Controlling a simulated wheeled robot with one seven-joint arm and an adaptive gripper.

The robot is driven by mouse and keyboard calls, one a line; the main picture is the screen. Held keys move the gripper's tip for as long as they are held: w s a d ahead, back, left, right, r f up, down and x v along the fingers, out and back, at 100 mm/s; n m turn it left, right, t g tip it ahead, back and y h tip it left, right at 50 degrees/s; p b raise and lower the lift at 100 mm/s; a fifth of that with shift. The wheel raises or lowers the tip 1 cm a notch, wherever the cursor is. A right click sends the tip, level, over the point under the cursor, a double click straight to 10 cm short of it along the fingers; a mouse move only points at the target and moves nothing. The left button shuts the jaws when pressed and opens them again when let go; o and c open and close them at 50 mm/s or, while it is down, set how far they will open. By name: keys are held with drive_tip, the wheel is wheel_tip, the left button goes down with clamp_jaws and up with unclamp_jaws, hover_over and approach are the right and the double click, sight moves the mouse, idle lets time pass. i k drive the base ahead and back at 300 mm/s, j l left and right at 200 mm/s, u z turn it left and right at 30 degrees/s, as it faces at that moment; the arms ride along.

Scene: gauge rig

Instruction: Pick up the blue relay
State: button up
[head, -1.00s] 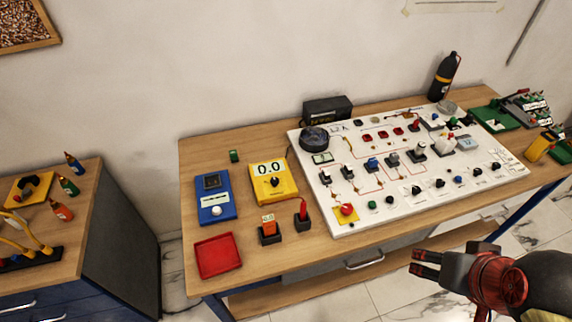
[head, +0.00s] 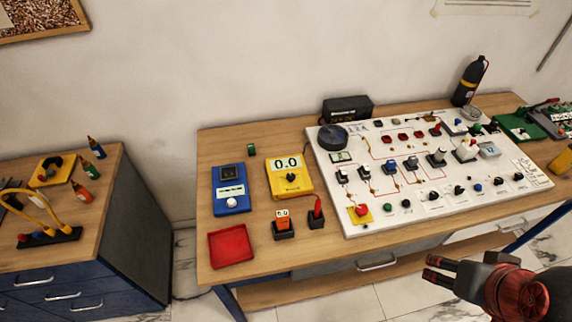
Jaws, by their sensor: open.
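A small blue block on a dark base (head: 390,167), which looks like the blue relay, sits upright in the middle of the white rig board (head: 345,222). It is in a row with black, grey and white components. My gripper (head: 431,268) is at the lower right of the head view, in front of the table's front edge. Its two dark fingers point left and are apart, with nothing between them. The gripper is well apart from the blue block.
A blue meter (head: 231,202), a yellow meter (head: 290,178) and a red tray (head: 231,246) lie left of the board. A black bottle (head: 468,82) stands behind it. A green device (head: 518,127) is at the right. A blue-drawered cabinet (head: 130,225) stands left, across a gap.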

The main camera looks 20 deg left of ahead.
sight(391, 166)
drive_tip(key=i+l+u, duration=0.85)
drive_tip(key=l, duration=0.15)
drive_tip(key=i+l+u, duration=0.15)
drive_tip(key=l+u, duration=0.15)
drive_tip(key=l, duration=0.15)
